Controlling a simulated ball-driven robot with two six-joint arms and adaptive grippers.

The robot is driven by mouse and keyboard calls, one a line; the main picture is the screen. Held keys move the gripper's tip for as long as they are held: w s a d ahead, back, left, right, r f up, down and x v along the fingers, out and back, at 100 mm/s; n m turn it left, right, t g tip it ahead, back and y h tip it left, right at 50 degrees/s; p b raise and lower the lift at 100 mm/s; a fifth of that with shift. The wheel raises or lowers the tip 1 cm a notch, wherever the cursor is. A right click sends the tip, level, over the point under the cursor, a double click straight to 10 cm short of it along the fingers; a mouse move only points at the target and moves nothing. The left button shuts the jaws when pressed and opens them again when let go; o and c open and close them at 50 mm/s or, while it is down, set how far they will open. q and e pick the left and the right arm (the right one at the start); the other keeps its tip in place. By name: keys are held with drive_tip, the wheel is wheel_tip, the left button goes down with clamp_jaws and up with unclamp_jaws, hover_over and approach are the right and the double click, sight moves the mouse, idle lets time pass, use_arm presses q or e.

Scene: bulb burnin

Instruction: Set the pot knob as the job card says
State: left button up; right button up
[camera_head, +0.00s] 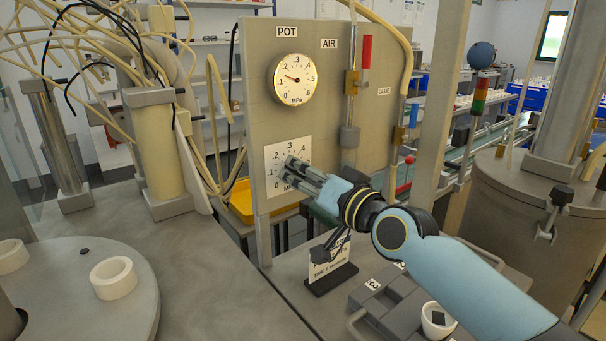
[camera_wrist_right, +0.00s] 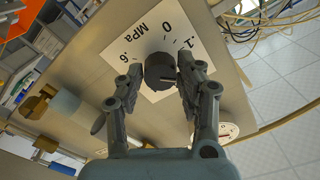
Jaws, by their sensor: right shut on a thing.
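The pot knob (camera_wrist_right: 160,71) is a dark grey round knob on a white scale plate (camera_wrist_right: 140,36) marked in MPa, in the right wrist view. My right gripper (camera_wrist_right: 160,73) is shut on it, one finger at each side. In the head view my right gripper (camera_head: 292,172) reaches the scale plate (camera_head: 273,158) on the panel and hides the knob. Above it, under the POT label (camera_head: 287,31), a round gauge (camera_head: 294,79) has its needle pointing left and slightly up. A small white sign (camera_head: 331,262), perhaps the job card, stands below my right wrist, its text partly hidden. My left gripper is not in view.
A grey case (camera_head: 385,305) and a white cup (camera_head: 437,318) lie under my right arm. A round table with white rings (camera_head: 113,278) stands at left.

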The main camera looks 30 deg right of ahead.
drive_tip(key=shift+f, duration=0.15)
drive_tip(key=o, duration=1.1)
drive_tip(key=shift+o, duration=0.2)
drive_tip(key=s+d, duration=0.1)
drive_tip(key=s, duration=0.6)
drive_tip(key=shift+s, duration=0.25)
